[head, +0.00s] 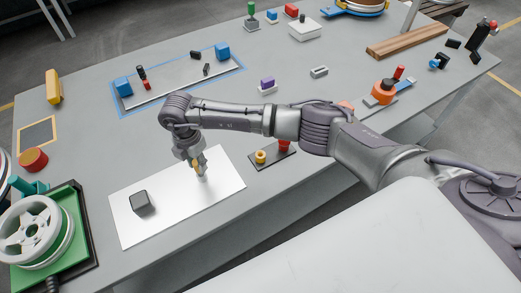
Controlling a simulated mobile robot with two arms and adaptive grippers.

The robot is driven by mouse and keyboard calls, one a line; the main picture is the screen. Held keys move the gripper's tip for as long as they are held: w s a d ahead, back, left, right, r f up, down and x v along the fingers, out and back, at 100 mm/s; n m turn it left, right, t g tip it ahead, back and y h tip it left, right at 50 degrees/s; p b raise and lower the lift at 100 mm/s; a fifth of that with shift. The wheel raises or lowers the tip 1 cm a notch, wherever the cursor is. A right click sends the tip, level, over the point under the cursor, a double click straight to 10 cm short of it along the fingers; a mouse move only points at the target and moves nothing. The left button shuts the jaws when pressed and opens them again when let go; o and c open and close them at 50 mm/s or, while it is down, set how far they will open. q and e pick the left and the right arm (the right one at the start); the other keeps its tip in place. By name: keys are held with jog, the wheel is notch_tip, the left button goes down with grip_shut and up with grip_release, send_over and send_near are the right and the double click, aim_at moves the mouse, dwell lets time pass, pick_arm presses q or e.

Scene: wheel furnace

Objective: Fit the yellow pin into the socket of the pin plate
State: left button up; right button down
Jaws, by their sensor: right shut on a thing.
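My right gripper (198,166) points down over the right part of a white sheet and is shut on the yellow pin (196,164), of which only a small bit shows between the fingers. A small pale cylindrical piece shows just below the fingertips; I cannot tell whether it touches the sheet. The pin plate (270,161) is a dark strip just right of the sheet. It carries a yellow ring-shaped socket (260,157) and a red piece (284,146) partly hidden by my arm. My left gripper is not in view.
A dark grey block (139,202) stands on the white sheet (160,222). A green tray (70,228) with a white wheel is at the left. A blue-edged tray (180,84) lies behind my arm.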

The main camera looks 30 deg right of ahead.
aim_at(196, 162)
jog(key=shift+s+f+b, duration=0.1)
jog(key=shift+f+b, duration=0.65)
jog(key=shift+f, duration=0.4)
jog(key=c, duration=0.8)
grip_release()
jog(key=c, duration=0.3)
jog(key=shift+r, duration=0.1)
jog(key=shift+r+p, duration=2.7)
jog(key=shift+r, duration=0.85)
jog(key=shift+f, duration=0.1)
